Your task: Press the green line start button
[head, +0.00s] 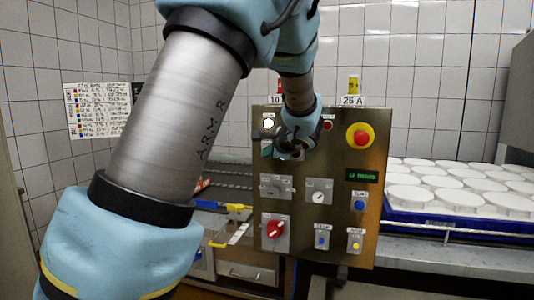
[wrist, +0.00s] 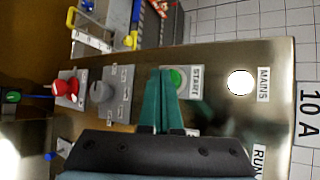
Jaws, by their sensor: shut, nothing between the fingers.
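The green start button (wrist: 178,79) is a round button on a grey plate labelled START, on the control panel (head: 342,220). It shows in the wrist view just right of my fingertips, and a finger covers part of it. My gripper (wrist: 162,74) has teal fingers closed together, with nothing between them, pointing at the panel beside the button. I cannot tell whether the fingertips touch the panel. In the head view my arm and gripper hide the button.
The panel also carries a red emergency stop (head: 360,135), a red rotary switch (head: 275,229), a gauge (head: 319,197), a blue button (head: 359,202) and a white mains lamp (wrist: 240,83). White moulds (head: 448,197) fill a blue tray (head: 445,225) at right.

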